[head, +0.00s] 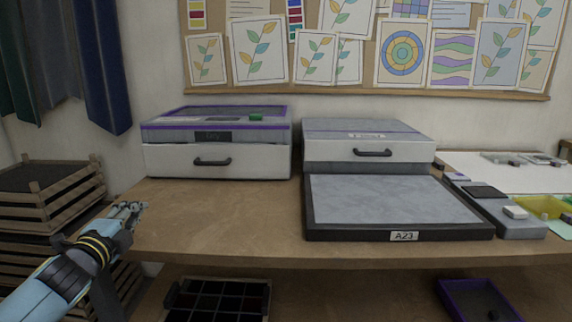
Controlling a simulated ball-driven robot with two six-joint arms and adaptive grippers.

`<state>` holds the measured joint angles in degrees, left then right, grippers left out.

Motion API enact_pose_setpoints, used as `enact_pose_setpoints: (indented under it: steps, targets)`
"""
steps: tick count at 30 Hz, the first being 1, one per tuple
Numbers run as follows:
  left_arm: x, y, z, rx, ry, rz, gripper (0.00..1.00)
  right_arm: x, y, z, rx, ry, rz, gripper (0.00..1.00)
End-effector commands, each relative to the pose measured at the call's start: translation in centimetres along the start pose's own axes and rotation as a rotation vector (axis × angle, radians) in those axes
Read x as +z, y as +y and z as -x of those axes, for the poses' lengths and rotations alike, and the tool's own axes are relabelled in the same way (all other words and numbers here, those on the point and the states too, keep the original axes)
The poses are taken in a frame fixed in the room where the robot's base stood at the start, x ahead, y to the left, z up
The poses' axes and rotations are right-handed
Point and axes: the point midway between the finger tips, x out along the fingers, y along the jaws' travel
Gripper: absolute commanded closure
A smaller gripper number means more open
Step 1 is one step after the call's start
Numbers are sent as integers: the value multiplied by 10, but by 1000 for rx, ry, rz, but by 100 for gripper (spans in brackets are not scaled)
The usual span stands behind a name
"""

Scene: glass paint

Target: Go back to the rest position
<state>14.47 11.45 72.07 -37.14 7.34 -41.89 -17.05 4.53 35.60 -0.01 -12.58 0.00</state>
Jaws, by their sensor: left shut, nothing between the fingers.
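My left gripper (131,211) is in the head view at the front left corner of the wooden table. It is shut and empty, with its fingers pointing to the right and away from me. Its arm comes in from the lower left. It looks apart from the boxes on the table. My right gripper is not in view.
Two drawer units stand on the table (225,215), one purple-trimmed (215,160) and one grey-topped (368,153). A black-framed grey tray labelled A23 (400,236) lies before the grey-topped one. Wooden crates (50,210) stand at left. The table's left front is clear.

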Motion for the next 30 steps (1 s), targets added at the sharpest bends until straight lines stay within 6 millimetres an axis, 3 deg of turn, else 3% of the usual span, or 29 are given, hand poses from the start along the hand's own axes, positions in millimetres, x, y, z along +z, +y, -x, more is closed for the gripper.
enact_pose_setpoints:
  steps: [11,17,23,27,30]
  targets:
    - [11,18,36,93,-134,181,100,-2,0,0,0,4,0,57]
    - [17,36,77,192,-261,363,100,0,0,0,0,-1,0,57]
    - [13,61,151,351,-445,632,100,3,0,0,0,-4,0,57]
    - [-4,76,228,516,-612,861,100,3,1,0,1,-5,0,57]
    - [-18,79,274,618,-708,977,100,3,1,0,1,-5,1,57]
